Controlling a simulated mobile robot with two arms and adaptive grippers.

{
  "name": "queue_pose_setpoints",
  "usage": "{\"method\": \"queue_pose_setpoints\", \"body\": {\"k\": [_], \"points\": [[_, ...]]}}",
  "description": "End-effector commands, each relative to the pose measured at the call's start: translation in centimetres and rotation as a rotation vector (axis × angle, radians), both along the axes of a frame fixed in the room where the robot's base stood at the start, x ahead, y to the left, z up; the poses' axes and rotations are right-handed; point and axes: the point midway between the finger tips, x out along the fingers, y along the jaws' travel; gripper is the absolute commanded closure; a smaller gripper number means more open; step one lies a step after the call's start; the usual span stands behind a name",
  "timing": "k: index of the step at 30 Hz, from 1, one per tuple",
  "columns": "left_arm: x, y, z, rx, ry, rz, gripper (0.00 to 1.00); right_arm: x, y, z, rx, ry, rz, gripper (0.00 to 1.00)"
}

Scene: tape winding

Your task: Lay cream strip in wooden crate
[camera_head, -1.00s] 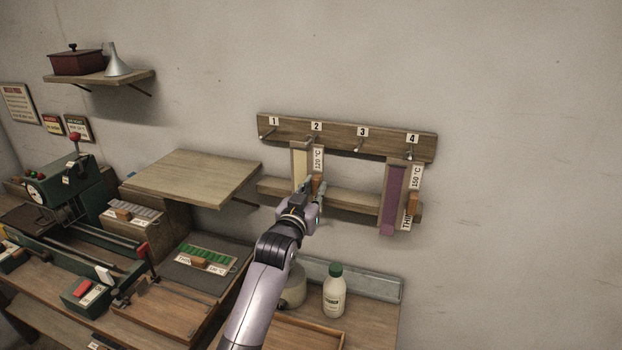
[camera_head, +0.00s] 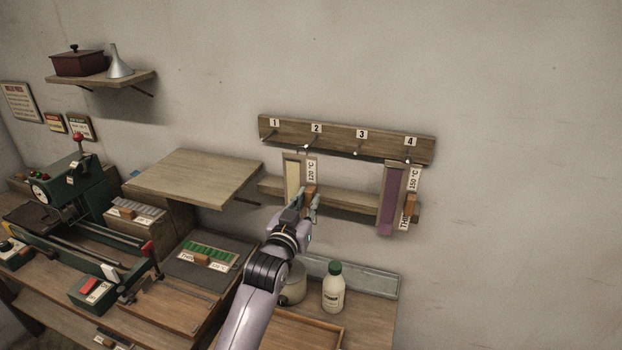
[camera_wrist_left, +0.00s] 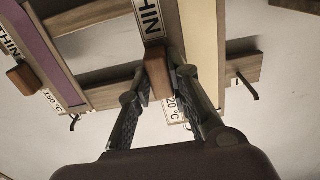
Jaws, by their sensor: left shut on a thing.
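The cream strip (camera_head: 292,180), on a board with a "120 °C" label, hangs just below and in front of peg 2 of the wall rack. My left gripper (camera_head: 307,200) is shut on its brown handle block. In the left wrist view the block (camera_wrist_left: 158,75) sits between the two fingers, with a "THIN" label beside it and the cream face (camera_wrist_left: 203,40) to the right. The strip's top looks clear of the peg tip. A shallow wooden crate (camera_head: 322,320) lies on the bench at the bottom, partly out of frame. My right gripper is not in view.
A purple strip (camera_head: 392,195) hangs on peg 4. Pegs 1 and 3 on the rack (camera_head: 340,138) are bare. A white bottle (camera_head: 333,288) and a round pot (camera_head: 293,285) stand behind the crate. A green strip (camera_head: 205,254) lies on a dark mat at left.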

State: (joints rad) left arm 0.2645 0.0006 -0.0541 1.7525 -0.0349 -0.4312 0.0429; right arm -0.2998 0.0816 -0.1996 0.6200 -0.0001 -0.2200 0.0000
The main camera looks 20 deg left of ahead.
Motion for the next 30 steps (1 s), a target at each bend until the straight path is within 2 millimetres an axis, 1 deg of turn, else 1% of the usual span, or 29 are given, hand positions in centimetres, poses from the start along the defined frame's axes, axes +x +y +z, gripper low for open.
{"method": "queue_pose_setpoints", "body": {"k": [4,14,17,20,23,25,27,30], "points": [[-0.6,0.0,0.1,0.000,-0.001,0.000,1.00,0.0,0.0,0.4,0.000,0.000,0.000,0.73],[-0.7,0.0,0.0,0.000,-0.001,0.000,1.00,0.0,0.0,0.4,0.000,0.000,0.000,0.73],[-1.2,-0.1,-0.4,0.000,0.000,-0.001,1.00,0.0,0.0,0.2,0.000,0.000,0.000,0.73],[-2.9,-0.4,-1.7,0.000,0.003,-0.003,1.00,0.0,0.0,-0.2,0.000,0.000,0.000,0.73],[-5.9,-0.9,-3.6,0.000,0.005,-0.003,1.00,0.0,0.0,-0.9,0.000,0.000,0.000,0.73],[-8.7,-1.1,-4.8,0.000,0.006,-0.002,1.00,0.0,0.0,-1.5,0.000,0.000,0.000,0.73],[-11.2,-1.3,-5.6,0.000,0.005,0.001,1.00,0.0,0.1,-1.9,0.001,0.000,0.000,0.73],[-13.9,-1.4,-6.1,-0.001,0.002,0.006,1.00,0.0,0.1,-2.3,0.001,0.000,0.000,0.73]]}}
